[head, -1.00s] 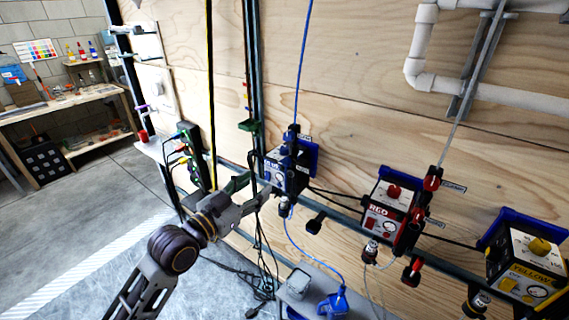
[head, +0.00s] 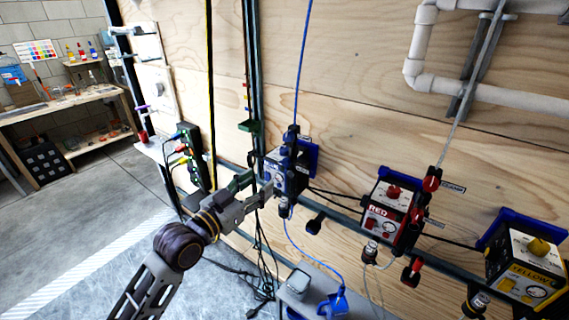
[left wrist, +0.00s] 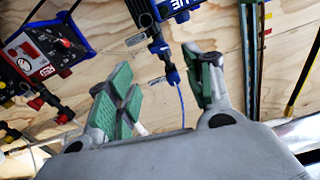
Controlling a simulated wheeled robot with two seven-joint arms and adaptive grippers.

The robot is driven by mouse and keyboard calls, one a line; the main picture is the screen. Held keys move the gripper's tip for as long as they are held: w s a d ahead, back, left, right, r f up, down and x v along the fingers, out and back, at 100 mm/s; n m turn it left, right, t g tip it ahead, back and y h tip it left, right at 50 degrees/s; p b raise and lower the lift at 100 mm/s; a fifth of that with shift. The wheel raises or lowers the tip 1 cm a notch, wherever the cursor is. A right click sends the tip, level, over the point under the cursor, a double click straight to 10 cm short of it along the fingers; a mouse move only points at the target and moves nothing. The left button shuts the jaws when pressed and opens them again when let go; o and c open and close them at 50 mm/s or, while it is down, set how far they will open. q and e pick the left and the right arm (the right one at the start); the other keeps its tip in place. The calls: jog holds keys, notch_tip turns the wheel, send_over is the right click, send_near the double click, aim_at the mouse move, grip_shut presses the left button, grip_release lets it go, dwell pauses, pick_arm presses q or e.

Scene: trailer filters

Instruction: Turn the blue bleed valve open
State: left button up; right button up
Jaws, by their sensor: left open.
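The blue unit (head: 284,174) is a box marked in blue on the wooden wall, and its edge also shows at the top of the left wrist view (left wrist: 178,6). Blue valve fittings (head: 291,139) with dark bodies sit on its upper side; the left wrist view shows two blue fittings (left wrist: 171,76) with small tags. I cannot tell which one is the bleed valve or read its tag. My left gripper (head: 257,190) is open and empty just left of the blue unit. In the left wrist view its green-padded fingers (left wrist: 166,84) stand either side of the lower blue fitting, apparently apart from it. My right gripper is out of view.
A red unit (head: 384,215) and a yellow unit (head: 527,264) hang to the right on the same dark rail. A blue line (head: 302,65) runs up the wall. Cables hang below my gripper. A workbench (head: 60,115) stands far left.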

aim_at(283, 165)
pick_arm(q)
jog(key=p+x, duration=0.1)
jog(key=x, duration=0.7)
jog(key=shift+w+d+r+p, duration=0.1)
jog(key=shift+w+p, duration=0.1)
jog(key=shift+p, duration=0.1)
jog(key=shift+x, duration=1.5)
jog(key=shift+w+d+p, duration=0.3)
jog(key=shift+w+d, duration=0.1)
jog(key=shift+w, duration=0.1)
jog(key=c, duration=1)
jog(key=shift+n+p, duration=0.65)
jog(key=shift+n, duration=0.05)
jog(key=shift+c, duration=0.2)
